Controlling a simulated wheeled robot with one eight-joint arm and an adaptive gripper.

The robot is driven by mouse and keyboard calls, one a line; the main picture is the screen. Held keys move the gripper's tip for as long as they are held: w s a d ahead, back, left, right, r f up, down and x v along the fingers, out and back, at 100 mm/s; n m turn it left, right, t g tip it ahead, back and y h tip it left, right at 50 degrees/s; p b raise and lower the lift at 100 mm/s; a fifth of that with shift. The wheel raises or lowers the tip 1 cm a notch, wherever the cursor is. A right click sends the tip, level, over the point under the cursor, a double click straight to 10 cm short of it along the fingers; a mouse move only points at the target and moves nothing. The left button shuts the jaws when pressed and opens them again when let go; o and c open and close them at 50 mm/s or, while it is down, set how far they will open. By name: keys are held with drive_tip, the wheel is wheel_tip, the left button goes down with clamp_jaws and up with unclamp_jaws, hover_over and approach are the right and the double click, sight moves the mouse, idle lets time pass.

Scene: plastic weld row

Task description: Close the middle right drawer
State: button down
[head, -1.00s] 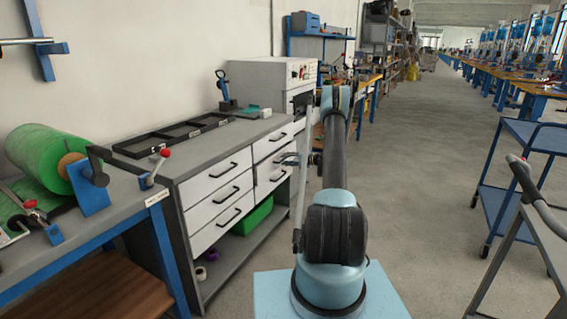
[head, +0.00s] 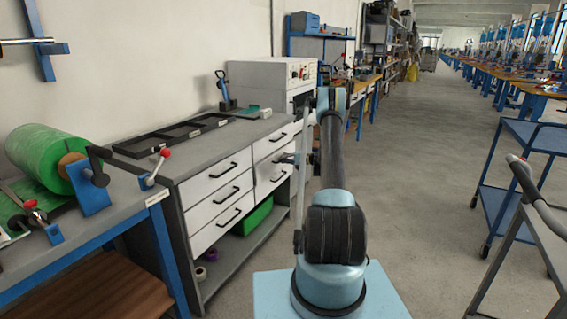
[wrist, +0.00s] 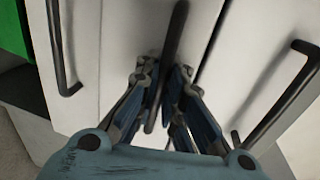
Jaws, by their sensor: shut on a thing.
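The white-fronted cabinet (head: 224,207) stands left of my arm, with two columns of drawers with black bar handles. The middle right drawer (head: 263,173) is in the right column; it looks about flush with its neighbours, though a small gap is hard to judge. In the wrist view its front (wrist: 130,45) fills the centre. My gripper (wrist: 166,85) is shut on its dark handle (wrist: 176,30), with the fingers either side of the bar. In the head view my gripper (head: 287,158) is small and partly hidden by my arm.
Neighbouring drawer handles (wrist: 60,50) (wrist: 288,92) lie on either side of my gripper. A green bin (head: 253,216) sits on the shelf below. A blue cart (head: 535,180) stands at right. The aisle floor (head: 420,150) is clear.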

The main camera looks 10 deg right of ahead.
drive_tip(key=shift+x, duration=0.85)
drive_tip(key=c, duration=1.7)
unclamp_jaws()
drive_tip(key=shift+r, duration=0.1)
drive_tip(key=v, duration=1.2)
